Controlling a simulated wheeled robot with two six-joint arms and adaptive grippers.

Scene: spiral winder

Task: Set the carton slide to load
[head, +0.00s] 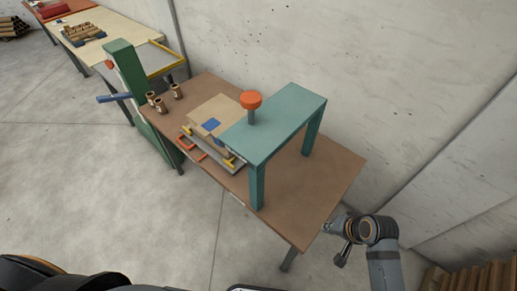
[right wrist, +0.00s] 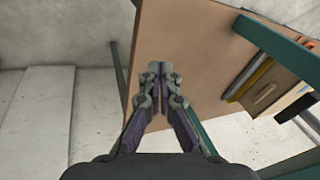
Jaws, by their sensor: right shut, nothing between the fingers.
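The carton slide (head: 208,158) is a grey plate with yellow blocks and orange handles (head: 190,147) along its front. It lies on the brown table beside and partly under the teal press frame (head: 275,125). A tan carton (head: 217,110) with a blue patch sits on it. Part of the slide is hidden by the frame. My right gripper (head: 342,256) is shut and empty beyond the table's right end, well apart from the slide. In the right wrist view its closed fingers (right wrist: 158,72) show over the brown tabletop, with the slide area at the right. My left gripper is not in view.
An orange knob (head: 251,99) tops the press. Several small brown cylinders (head: 160,104) stand at the table's far left, near a green post with a blue lever (head: 110,98). A concrete wall runs behind. The right part of the tabletop (head: 315,185) is clear.

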